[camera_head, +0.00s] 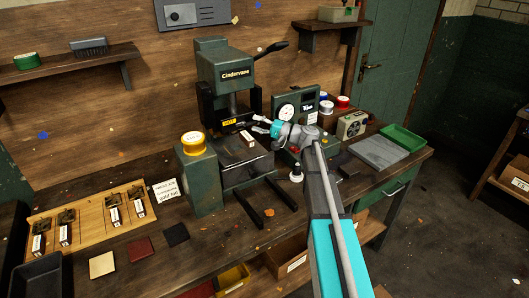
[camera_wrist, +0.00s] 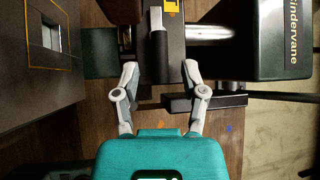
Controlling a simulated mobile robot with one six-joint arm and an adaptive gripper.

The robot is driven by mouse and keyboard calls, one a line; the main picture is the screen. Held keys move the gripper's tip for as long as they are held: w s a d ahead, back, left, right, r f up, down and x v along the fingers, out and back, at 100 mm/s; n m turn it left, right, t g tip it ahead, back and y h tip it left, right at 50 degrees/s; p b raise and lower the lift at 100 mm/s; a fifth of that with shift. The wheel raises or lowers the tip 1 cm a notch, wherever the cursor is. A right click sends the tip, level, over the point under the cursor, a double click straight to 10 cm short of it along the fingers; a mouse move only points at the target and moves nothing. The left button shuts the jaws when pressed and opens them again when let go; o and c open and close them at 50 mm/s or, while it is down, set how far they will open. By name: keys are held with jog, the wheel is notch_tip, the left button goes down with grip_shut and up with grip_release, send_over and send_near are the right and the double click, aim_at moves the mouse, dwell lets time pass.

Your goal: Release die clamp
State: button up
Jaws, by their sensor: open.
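The green press (camera_head: 224,68) marked "Cindervane" stands on the bench, and its head also shows at the right of the wrist view (camera_wrist: 270,40). A short lever with a black grip (camera_wrist: 159,50) and a pale metal stem sits at the press beside a yellow label (camera_wrist: 171,5); it looks like the die clamp. My gripper (camera_head: 264,125) is at the press's right front. In the wrist view my gripper (camera_wrist: 161,72) is open, its fingers apart, with the black grip lying just beyond and between the tips. I cannot tell whether they touch it.
A long black lever (camera_head: 271,49) sticks out at the press's upper right. A gauge box (camera_head: 297,108) stands right of the press. A wooden rack (camera_head: 90,222) and several swatches lie at the left. A green tray (camera_head: 401,138) is at the right.

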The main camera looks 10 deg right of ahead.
jog(key=shift+r+p, duration=0.15)
jog(key=shift+p, duration=0.15)
jog(key=r+n+g+h+p, duration=0.1)
jog(key=p, duration=0.2)
jog(key=shift+n, duration=0.4)
jog(key=shift+s+d+f+h, duration=0.1)
jog(key=shift+s+d+h, duration=0.1)
jog(key=shift+h, duration=0.1)
jog(key=v, duration=1.3)
jog(key=s+a+f+n+g+h+p, duration=0.1)
jog(key=s+a+f+g+h+p, duration=0.4)
jog(key=a, duration=0.5)
jog(key=s+a+f+g+h+p, duration=0.1)
jog(key=s+h+p, duration=0.1)
jog(key=s+h, duration=0.3)
jog(key=s+a+f+n+g+h+p, duration=0.1)
jog(key=s+h, duration=0.4)
jog(key=s, duration=0.7)
jog(key=shift+s+a+f+n+g+p, duration=0.35)
jog(key=shift+a+f+g+p, duration=0.35)
jog(key=shift+p, duration=0.6)
jog(key=shift+r, duration=0.1)
